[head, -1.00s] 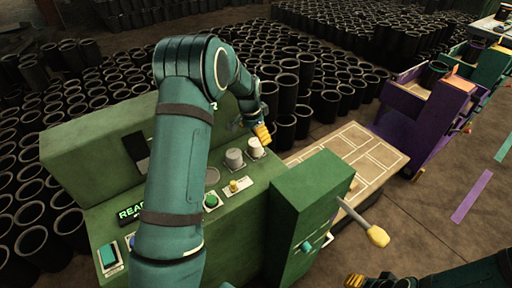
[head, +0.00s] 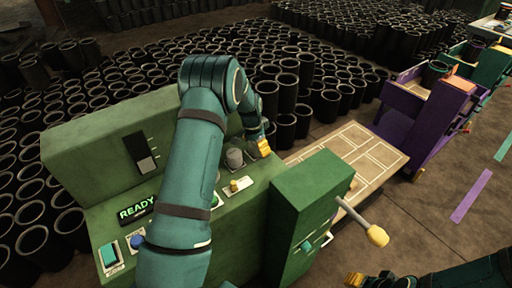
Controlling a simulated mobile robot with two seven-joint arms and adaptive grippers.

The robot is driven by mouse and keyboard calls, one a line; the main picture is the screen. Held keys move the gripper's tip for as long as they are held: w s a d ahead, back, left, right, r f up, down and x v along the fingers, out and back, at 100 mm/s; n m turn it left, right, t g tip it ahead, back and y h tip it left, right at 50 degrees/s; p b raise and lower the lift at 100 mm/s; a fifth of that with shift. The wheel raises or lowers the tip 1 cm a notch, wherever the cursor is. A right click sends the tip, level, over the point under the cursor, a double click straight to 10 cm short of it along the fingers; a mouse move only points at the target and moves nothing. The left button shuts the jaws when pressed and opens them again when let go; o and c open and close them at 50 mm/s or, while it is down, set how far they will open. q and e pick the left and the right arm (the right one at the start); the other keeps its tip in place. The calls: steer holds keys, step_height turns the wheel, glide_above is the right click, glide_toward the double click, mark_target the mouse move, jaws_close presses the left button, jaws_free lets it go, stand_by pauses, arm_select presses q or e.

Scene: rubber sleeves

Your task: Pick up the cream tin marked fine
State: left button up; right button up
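My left gripper (head: 264,146), with yellow fingertips, is low at the back right of the green machine's top. It covers the spot where a small cream-white tin showed a second ago; that tin is now almost wholly hidden, and no marking can be read. I cannot tell whether the fingers touch it or are closed. A grey tin (head: 234,158) stands upright just left of the fingertips. My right gripper (head: 354,280) shows only as a bit of yellow fingertip at the bottom edge; its opening cannot be seen.
A green box (head: 305,205) with a yellow-knobbed lever (head: 377,236) stands in front. A pale marked board (head: 350,147) lies right. Many black sleeves (head: 325,104) fill the floor behind.

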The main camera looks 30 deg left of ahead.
arm_select(q)
steer(key=c, duration=1)
steer(key=shift+r, duration=0.1)
